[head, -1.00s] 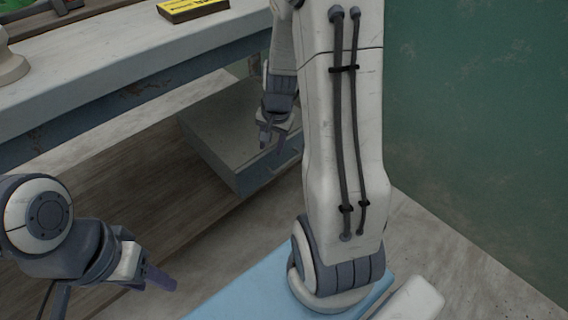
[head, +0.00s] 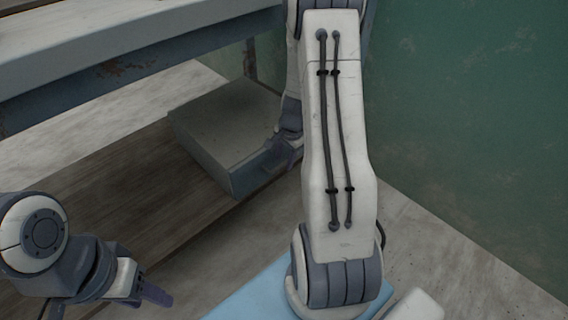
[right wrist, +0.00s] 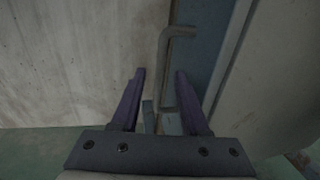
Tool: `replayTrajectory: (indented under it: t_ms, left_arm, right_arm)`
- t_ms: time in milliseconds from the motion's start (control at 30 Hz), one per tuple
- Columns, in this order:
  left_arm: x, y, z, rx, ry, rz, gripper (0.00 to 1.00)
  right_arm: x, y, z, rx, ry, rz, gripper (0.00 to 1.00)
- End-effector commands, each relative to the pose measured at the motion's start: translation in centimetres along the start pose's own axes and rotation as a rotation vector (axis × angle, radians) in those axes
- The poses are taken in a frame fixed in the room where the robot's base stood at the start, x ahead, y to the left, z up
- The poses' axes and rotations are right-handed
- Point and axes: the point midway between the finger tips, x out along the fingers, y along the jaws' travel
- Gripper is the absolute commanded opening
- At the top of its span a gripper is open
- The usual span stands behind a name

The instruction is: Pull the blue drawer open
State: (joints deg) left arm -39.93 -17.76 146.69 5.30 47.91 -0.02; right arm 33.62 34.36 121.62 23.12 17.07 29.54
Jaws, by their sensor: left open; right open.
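A grey box-shaped unit (head: 222,122) with a blue drawer front (head: 247,181) sits on the wooden lower shelf. The front shows no clear gap from the unit. In the right wrist view, the blue front (right wrist: 207,40) carries a grey bar handle (right wrist: 163,62). My right gripper (right wrist: 160,74) is open, with its purple fingers on either side of the handle's near part; I cannot tell whether they touch it. In the head view, my right gripper (head: 283,152) is at the drawer front and partly hidden by my arm. My left gripper (head: 152,294) is open and empty, low at the left.
The workbench (head: 130,45) with a rusty blue edge stands above and left of the unit. The wooden shelf (head: 110,175) is bare left of it. A green wall (head: 470,120) stands at the right. Pale floor lies between wall and shelf.

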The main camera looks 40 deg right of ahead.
Motion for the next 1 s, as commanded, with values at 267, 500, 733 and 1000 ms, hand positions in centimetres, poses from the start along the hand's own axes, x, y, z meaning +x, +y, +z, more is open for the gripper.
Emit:
replayTrajectory:
  t_ms: [267, 500, 733, 1000]
  left_arm:
    - [0.15, -0.01, 0.0, 0.0, 0.0, 0.0, 0.5]
    - [0.15, -0.01, 0.0, 0.0, 0.0, 0.0, 0.5]
    - [0.16, -0.01, 0.0, 0.0, 0.0, 0.0, 0.5]
    - [0.16, -0.01, 0.0, 0.0, 0.0, 0.0, 0.5]
  right_arm:
    - [0.28, -0.05, -0.03, 0.0, 0.001, -0.001, 0.45]
    - [0.27, -0.03, -0.03, 0.0, 0.001, -0.001, 0.0]
    - [0.26, -0.02, -0.04, 0.0, 0.001, -0.001, 0.0]
    - [0.26, -0.01, -0.04, 0.0, 0.001, -0.001, 0.0]
